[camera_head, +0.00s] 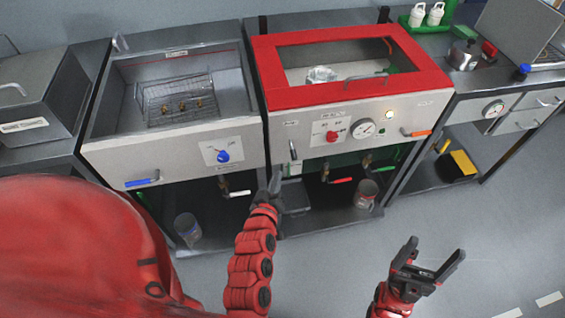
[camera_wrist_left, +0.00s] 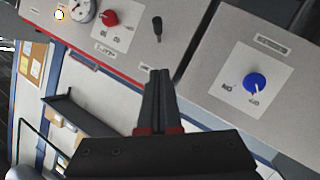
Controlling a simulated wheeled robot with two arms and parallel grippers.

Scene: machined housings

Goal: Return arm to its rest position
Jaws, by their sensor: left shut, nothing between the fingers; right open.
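My left gripper (camera_head: 274,184) is shut and empty in the head view. It points up in front of the gap between the two machine cabinets, near a small black switch lever (camera_head: 292,150). In the left wrist view its closed fingers (camera_wrist_left: 159,78) point at the front panel, with the black lever (camera_wrist_left: 157,28) beyond their tips. I cannot tell whether they touch anything. My right gripper (camera_head: 436,260) is open and empty above the floor at the lower right.
The red-framed cabinet (camera_head: 350,92) has a red knob (camera_head: 332,136), a gauge (camera_head: 363,128) and an orange handle (camera_head: 416,133). The left basin cabinet (camera_head: 104,151) holds a wire basket (camera_head: 180,98) and has a blue knob (camera_head: 223,156). Cans stand on the lower shelves. The floor (camera_head: 500,225) at right is clear.

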